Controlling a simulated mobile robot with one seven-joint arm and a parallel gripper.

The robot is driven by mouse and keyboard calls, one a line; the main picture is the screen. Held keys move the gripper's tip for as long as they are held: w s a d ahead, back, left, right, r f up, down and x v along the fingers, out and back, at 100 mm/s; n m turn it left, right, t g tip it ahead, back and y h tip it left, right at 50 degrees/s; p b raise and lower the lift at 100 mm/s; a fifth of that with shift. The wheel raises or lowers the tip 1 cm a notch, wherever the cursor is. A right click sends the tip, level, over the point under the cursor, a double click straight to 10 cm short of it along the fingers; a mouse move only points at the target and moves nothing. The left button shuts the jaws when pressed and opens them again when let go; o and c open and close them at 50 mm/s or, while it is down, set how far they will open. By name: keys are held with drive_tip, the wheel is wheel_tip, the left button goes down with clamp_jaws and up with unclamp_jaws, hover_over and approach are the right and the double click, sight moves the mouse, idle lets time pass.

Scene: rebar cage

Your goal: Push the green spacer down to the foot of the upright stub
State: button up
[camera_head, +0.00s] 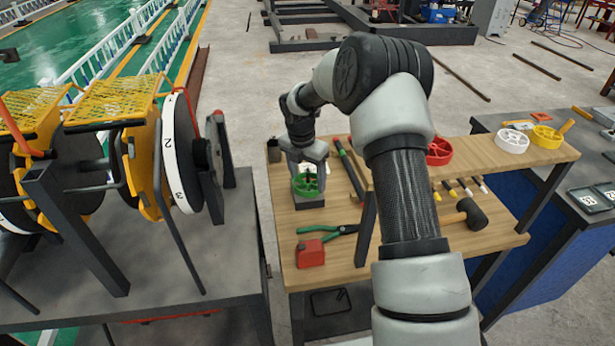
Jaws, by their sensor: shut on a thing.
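The green spacer (304,186) is a spoked wheel at the near left of the wooden bench, over a dark grey block (309,201). My gripper (307,172) comes down from above and is shut on the green spacer at its far side. The upright stub cannot be made out clearly; the spacer and my gripper cover that spot. I cannot tell how high the spacer sits above the block.
A red box (311,253) and green-handled pliers (328,231) lie nearer on the wooden bench (345,276). A long green-and-black tool (350,166) lies right of the spacer. A mallet (466,213) lies farther right. A raised shelf holds red, white and yellow wheels.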

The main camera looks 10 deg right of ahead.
sight(303, 187)
drive_tip(key=shift+f+b, duration=0.5)
drive_tip(key=shift+f, duration=0.5)
drive_tip(key=o, duration=1.2)
drive_tip(key=shift+r, duration=0.1)
drive_tip(key=r, duration=0.5)
drive_tip(key=s+a+r, duration=0.1)
drive_tip(key=r, duration=0.5)
drive_tip(key=s+r, duration=0.1)
drive_tip(key=r, duration=0.5)
drive_tip(key=shift+a+p, duration=0.3)
drive_tip(key=shift+a, duration=0.1)
